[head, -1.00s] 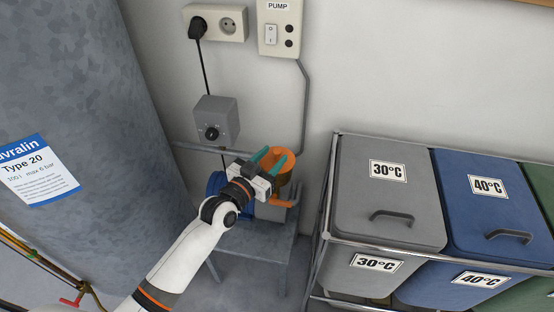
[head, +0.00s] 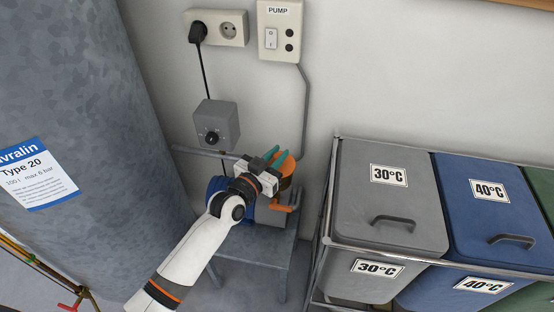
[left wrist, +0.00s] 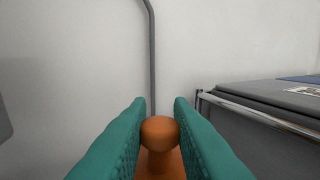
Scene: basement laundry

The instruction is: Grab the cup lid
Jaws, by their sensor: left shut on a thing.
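The orange cup lid (head: 287,167) is a round piece on top of the pump unit, under my left gripper's fingers. My left gripper (head: 275,156) has two teal fingers, which are shut on the lid's knob. In the left wrist view the rounded orange knob (left wrist: 160,131) sits between the fingers (left wrist: 160,115). The fingers hide part of the lid in the head view, and I cannot tell whether it is lifted from the cup below. My right gripper is not in view.
The blue pump (head: 216,190) and an orange lever (head: 292,202) are close to my gripper, on a grey stand (head: 262,246). A grey conduit (head: 307,110) runs down the wall behind. Lidded laundry bins (head: 385,195) stand right; a large grey tank (head: 85,110) stands left.

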